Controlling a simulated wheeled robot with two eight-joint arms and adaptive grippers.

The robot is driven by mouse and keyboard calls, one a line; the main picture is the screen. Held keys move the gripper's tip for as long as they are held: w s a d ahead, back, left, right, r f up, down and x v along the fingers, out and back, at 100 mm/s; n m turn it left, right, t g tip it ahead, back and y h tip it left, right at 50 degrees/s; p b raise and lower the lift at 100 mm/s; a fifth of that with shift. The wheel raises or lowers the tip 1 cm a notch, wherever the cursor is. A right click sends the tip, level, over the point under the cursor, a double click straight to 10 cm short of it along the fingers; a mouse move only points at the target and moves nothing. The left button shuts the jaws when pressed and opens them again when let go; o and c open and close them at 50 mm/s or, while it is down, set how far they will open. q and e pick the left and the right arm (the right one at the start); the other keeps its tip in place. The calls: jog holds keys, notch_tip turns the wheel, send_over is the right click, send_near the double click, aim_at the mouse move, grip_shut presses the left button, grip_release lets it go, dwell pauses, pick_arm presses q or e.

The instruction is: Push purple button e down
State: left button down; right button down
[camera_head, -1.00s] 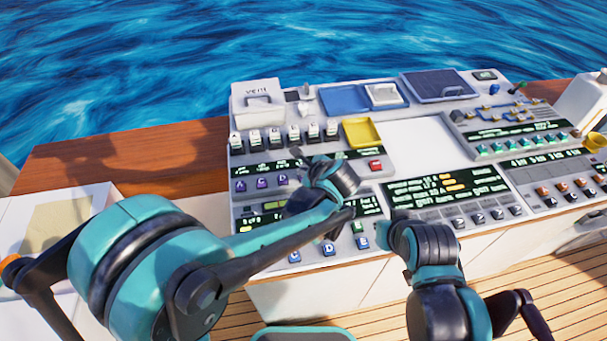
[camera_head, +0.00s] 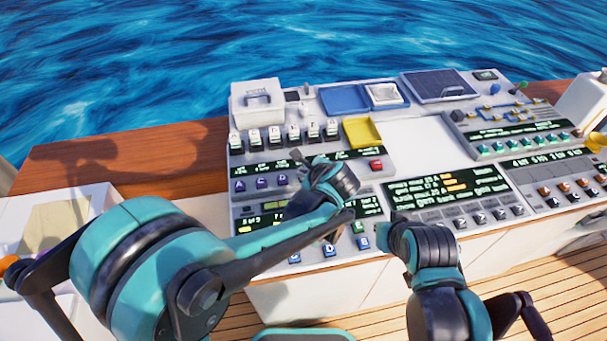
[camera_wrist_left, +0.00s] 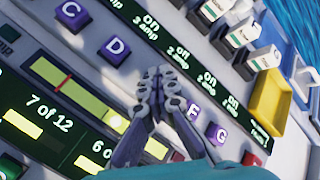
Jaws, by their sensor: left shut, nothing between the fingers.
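A row of purple buttons runs along the left panel. In the left wrist view, button C (camera_wrist_left: 72,14) and button D (camera_wrist_left: 115,50) lie on one side of my left gripper (camera_wrist_left: 160,75), and F (camera_wrist_left: 193,112) and G (camera_wrist_left: 216,134) on the other. The fingers are shut with nothing between them, and their tips are over the spot between D and F. Button e is hidden there; I cannot tell whether the tips touch it. In the head view, my left gripper (camera_head: 322,168) is at the purple row, its fingertips mostly hidden by my arm.
A row of white switches (camera_head: 275,138) stands behind the purple row, with a yellow tray (camera_head: 362,132) and a red button (camera_head: 376,165) to the right. Green displays (camera_head: 448,185) and blue buttons (camera_head: 330,250) lie nearer. My right arm (camera_head: 430,255) hangs by the front edge.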

dwell(0.4)
pick_arm(q)
jog(key=shift+r+p, duration=0.95)
jog(key=shift+r, duration=0.2)
jog(key=shift+r, duration=0.15)
jog(key=shift+r+p, duration=1.95)
jog(key=shift+r, duration=0.45)
notch_tip(320, 180, up, 7)
jog(key=p, duration=0.5)
